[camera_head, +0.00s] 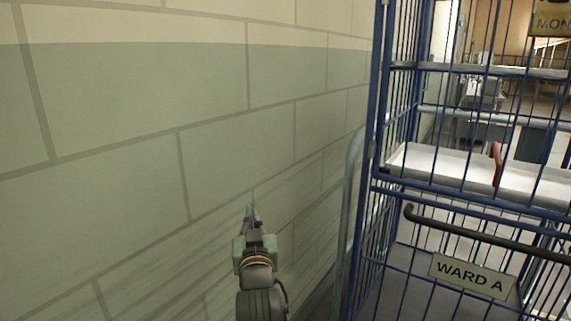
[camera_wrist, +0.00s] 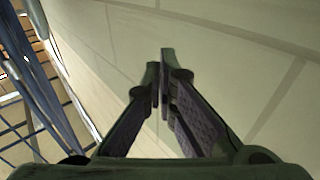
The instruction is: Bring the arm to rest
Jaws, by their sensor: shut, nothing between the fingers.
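My gripper (camera_head: 252,216) shows at the bottom centre of the head view, at the end of my arm, pointing away towards the block wall. It is shut and empty. In the wrist view its two dark fingers (camera_wrist: 163,95) come together near the middle, with only the pale wall beyond the tips. I cannot tell exactly how far the tips are from the wall. No sling bag shows in either view.
A pale green block wall (camera_head: 120,120) fills the left and middle. A blue wire cage trolley (camera_head: 375,140) stands to the right of my gripper, with a white shelf (camera_head: 450,168), a dark handle bar (camera_head: 480,236) and a "WARD A" sign (camera_head: 472,276). It also edges the wrist view's left (camera_wrist: 35,75).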

